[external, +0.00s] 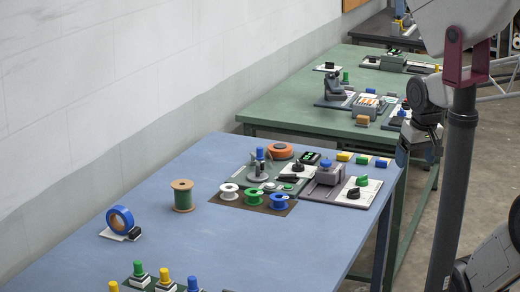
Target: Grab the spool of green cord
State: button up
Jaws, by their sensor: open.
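The spool of green cord (183,197) stands upright on the blue table (175,255), left of its middle, with tan flanges at top and bottom and green cord wound between. My gripper (402,158) is at the right, by the far right corner of the blue table, well away from the spool. It is open, with nothing seen between its fingers; its tips are small and dark here. A smaller green reel (254,199) sits on a dark mat to the right of the spool.
A white reel (229,192) and a blue reel (279,201) flank the green reel. A blue tape roll (120,220) stands left of the spool. Devices with knobs (325,180) fill the table's right end. Several coloured buttons are at the front. The table around the spool is clear.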

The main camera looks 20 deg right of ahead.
jog(key=w+a+f+m+g+y, duration=0.15)
jog(key=w+a+m+y, duration=0.25)
jog(key=w+a, duration=0.7)
jog(key=w+a+f+m+g+y, duration=0.1)
jog(key=w+a+f+m+y, duration=0.3)
jog(key=w+a, duration=0.75)
jog(key=m+t+y, duration=0.3)
jog(key=m+y, duration=0.2)
jog(key=m, duration=0.8)
send_near(187, 196)
jog(key=w+f, duration=0.1)
jog(key=w+a+f, duration=0.1)
jog(key=shift+w+a+f, duration=0.1)
jog(key=shift+w+a, duration=0.05)
jog(key=shift+w, duration=0.1)
jog(key=shift+a+n, duration=0.1)
jog(key=shift+n, duration=0.2)
jog(key=shift+x, duration=1.25)
jog(key=shift+x, duration=2.55)
jog(key=shift+w, duration=0.1)
